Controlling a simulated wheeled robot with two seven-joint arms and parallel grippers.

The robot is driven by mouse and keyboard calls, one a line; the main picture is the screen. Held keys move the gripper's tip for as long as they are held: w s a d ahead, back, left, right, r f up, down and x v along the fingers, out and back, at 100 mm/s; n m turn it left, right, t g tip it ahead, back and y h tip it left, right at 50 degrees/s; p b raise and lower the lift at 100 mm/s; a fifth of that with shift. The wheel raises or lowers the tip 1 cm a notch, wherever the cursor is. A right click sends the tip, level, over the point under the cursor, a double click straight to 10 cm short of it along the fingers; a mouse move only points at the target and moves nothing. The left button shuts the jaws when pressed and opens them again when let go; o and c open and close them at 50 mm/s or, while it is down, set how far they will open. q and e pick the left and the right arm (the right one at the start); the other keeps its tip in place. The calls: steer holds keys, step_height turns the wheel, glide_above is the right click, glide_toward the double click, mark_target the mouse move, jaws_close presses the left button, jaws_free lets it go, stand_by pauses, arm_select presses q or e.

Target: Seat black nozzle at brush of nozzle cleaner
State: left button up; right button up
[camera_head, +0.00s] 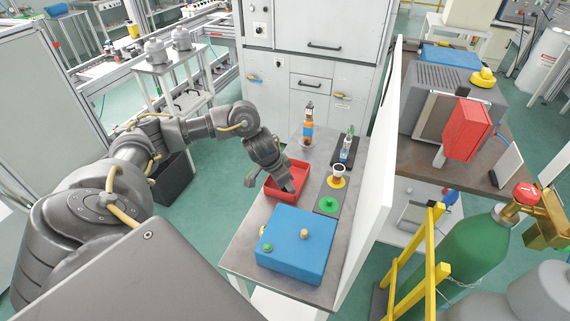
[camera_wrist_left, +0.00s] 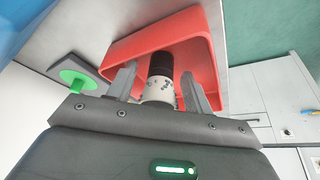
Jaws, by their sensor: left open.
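My left gripper (camera_head: 288,187) reaches down into the red tray (camera_head: 271,190) on the grey table. In the left wrist view its two fingers (camera_wrist_left: 163,88) are open, one on each side of a nozzle (camera_wrist_left: 160,80) with a black part and a pale metal part. I cannot tell whether the fingers touch it. In the head view the gripper hides the nozzle. A blue box (camera_head: 285,262), perhaps the nozzle cleaner, stands in front of the tray, with a brass piece (camera_head: 304,234) on top and a green knob (camera_head: 267,247). My right gripper is not in view.
A green knob on a dark plate (camera_head: 328,205) and a cup on a yellow base (camera_head: 337,176) stand right of the tray. Two bottle-like tools (camera_head: 308,130) (camera_head: 347,145) stand behind. A white panel (camera_head: 378,190) bounds the table on the right.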

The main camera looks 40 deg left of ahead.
arm_select(q)
steer(key=c, duration=1.1)
steer(key=shift+w+r, duration=0.1)
steer(key=shift+r, duration=0.4)
step_height(320, 180, up, 2)
steer(key=shift+a+r+b, duration=0.15)
steer(key=shift+r+b, duration=0.1)
steer(key=shift+b, duration=0.15)
steer(key=shift+s+a+r+b, duration=0.4)
steer(key=shift+s+a+r, duration=0.55)
steer(key=shift+s+r, duration=0.95)
steer(key=shift+s+a+r+b, duration=0.35)
steer(key=shift+s+a+r, duration=0.8)
steer(key=shift+s, duration=1.25)
steer(key=shift+s+a+r+b, duration=0.4)
steer(key=shift+s+a+r, duration=0.35)
steer(key=shift+s+r, duration=1.2)
steer(key=shift+s+f, duration=0.15)
steer(key=shift+f, duration=0.1)
